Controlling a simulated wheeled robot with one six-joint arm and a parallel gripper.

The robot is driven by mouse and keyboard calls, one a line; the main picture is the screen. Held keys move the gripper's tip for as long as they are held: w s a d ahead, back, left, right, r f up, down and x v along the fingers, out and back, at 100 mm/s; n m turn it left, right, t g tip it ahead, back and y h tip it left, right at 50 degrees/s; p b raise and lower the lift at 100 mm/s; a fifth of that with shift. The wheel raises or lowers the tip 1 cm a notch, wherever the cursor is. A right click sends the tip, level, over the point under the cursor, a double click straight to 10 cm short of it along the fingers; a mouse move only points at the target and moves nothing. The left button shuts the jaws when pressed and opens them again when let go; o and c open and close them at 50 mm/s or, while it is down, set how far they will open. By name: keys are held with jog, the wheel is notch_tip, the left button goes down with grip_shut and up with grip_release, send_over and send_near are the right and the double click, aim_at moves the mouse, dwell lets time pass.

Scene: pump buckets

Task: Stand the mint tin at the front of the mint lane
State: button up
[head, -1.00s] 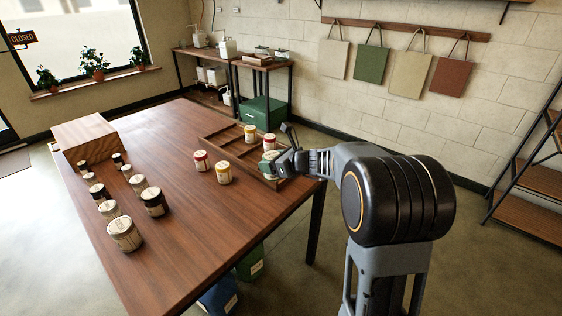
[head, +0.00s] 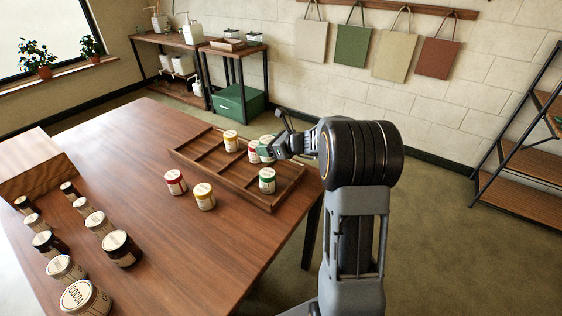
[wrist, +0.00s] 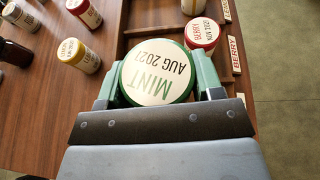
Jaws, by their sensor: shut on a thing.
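My gripper (head: 268,149) is shut on a mint tin with a white lid and green rim. In the wrist view the tin (wrist: 158,75), lettered MINT AUG 2027, sits between the fingers (wrist: 160,82). In the head view the fingers partly cover it, above the tray's right part. The wooden lane tray (head: 207,157) lies on the table. Another green tin (head: 267,181) stands in the tray's right end compartment. A red berry tin (head: 254,152) and a yellow tin (head: 231,141) stand along its back. The berry tin is close beside the held tin in the wrist view (wrist: 202,33).
A loose red tin (head: 175,182) and yellow tin (head: 204,196) stand on the table in front of the tray. Several dark and pale jars (head: 122,248) and a wooden box (head: 35,165) are at left. Lane labels, including BERRY (wrist: 235,55), line the tray's edge.

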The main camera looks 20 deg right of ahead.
jog(key=d+f, duration=0.3)
jog(key=f, duration=0.1)
jog(key=w+d+f, duration=0.1)
jog(key=d+f, duration=0.1)
jog(key=shift+d, duration=0.35)
jog(key=shift+w+d+f, duration=0.1)
jog(key=shift+d+f, duration=0.05)
jog(key=shift+f, duration=1.6)
jog(key=shift+f+b, duration=0.2)
jog(key=shift+b, duration=0.15)
jog(key=o, duration=1)
jog(key=shift+r, duration=0.1)
